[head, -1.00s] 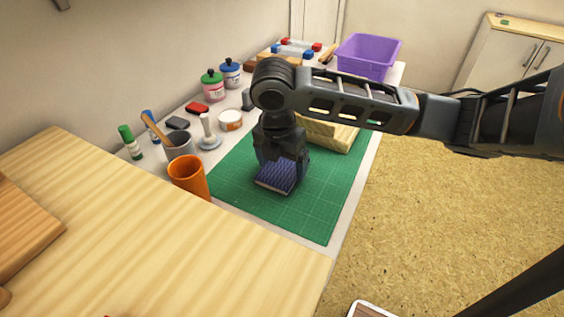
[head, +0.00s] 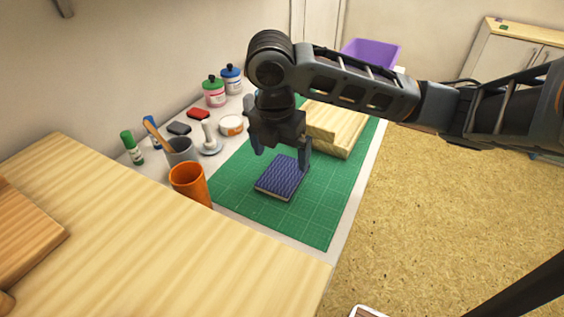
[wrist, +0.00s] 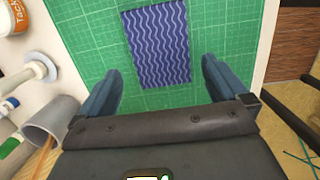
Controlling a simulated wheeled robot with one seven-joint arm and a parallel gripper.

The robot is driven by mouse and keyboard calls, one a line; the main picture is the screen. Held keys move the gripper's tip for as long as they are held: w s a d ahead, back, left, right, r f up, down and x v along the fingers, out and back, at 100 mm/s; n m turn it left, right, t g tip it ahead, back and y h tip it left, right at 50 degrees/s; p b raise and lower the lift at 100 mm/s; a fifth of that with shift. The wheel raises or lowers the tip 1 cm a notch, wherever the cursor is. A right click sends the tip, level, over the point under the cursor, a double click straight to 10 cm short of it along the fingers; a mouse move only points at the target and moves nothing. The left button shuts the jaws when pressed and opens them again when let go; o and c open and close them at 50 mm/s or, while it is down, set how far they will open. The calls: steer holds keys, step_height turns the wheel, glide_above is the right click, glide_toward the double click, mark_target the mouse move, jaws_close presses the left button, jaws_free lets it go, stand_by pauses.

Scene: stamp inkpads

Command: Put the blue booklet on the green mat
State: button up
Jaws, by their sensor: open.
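The blue booklet (head: 281,177), patterned with pale wavy lines, lies flat on the green mat (head: 318,215). In the wrist view the booklet (wrist: 158,46) lies beyond and between my fingertips, with bare green mat (wrist: 228,40) around it. My gripper (head: 281,158) is open and empty, raised above the booklet. In the wrist view both fingers of my gripper (wrist: 163,82) are spread wide and apart from the booklet.
An orange cup (head: 189,184) and a grey cup (head: 180,151) stand left of the mat. A wooden block (head: 335,128) sits at the mat's far end. Bottles, a white tub (head: 231,125) and a purple bin (head: 371,53) are further back. The mat's near part is clear.

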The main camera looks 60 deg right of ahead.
mark_target(279, 180)
step_height(279, 180, up, 6)
steer(key=a, duration=0.1)
steer(key=shift+p, duration=0.4)
